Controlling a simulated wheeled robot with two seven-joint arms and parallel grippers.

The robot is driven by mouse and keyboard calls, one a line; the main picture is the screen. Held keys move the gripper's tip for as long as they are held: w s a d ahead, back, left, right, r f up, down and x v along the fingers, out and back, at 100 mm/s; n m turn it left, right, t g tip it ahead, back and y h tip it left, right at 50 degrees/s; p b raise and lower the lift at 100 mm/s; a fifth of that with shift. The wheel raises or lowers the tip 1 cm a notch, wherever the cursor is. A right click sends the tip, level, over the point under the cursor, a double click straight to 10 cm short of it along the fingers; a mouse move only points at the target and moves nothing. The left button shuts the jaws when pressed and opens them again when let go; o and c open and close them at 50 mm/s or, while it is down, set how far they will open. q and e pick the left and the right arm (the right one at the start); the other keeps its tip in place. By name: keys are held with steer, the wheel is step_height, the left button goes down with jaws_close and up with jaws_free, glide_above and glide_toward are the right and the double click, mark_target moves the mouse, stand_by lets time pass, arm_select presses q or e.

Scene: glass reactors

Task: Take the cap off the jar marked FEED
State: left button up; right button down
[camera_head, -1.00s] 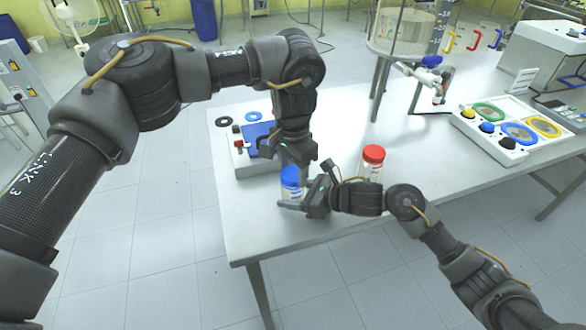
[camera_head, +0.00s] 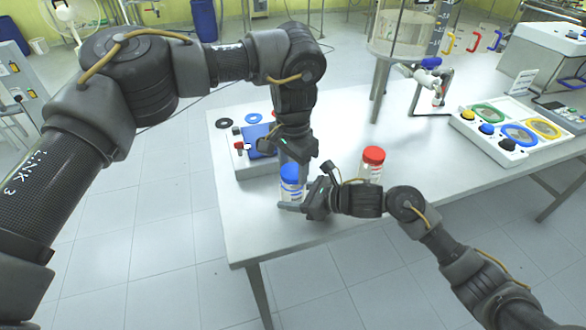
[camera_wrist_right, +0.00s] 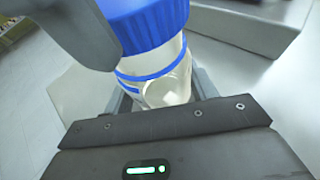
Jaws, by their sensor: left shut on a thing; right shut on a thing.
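A clear jar (camera_wrist_right: 168,85) with a blue cap (camera_head: 290,172) stands upright near the table's front edge. Its label is too small or hidden to read. My left gripper (camera_head: 291,158) points down from above and is shut on the blue cap, which still sits on the jar. My right gripper (camera_head: 303,205) comes in from the right and is shut on the jar's body, below the cap. In the right wrist view the blue cap (camera_wrist_right: 150,22) fills the top, partly hidden by a grey finger. A second jar with a red cap (camera_head: 374,155) stands behind my right wrist; its marking is unreadable.
A clamp stand (camera_head: 432,85) and a white panel with coloured rings (camera_head: 500,140) stand to the right. The table's middle right (camera_head: 440,170) is clear.

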mark_target(293, 170)
arm_select(q)
steer(key=shift+r, duration=0.4)
steer(key=shift+r, duration=0.1)
steer(key=shift+r, duration=1.95)
arm_select(e)
steer(key=shift+c, duration=2)
jaws_free()
arm_select(q)
step_height(293, 170, down, 3)
steer(key=b, duration=0.2)
steer(key=shift+r+b, duration=0.2)
steer(key=shift+b, duration=0.1)
arm_select(e)
steer(key=v, duration=1)
steer(key=shift+s+d+f, duration=0.1)
steer(key=shift+d, duration=0.25)
arm_select(q)
steer(key=shift+f, duration=0.1)
arm_select(e)
steer(key=shift+s+d+r, duration=0.3)
steer(key=shift+d+r, duration=0.05)
steer(key=shift+d, duration=0.2)
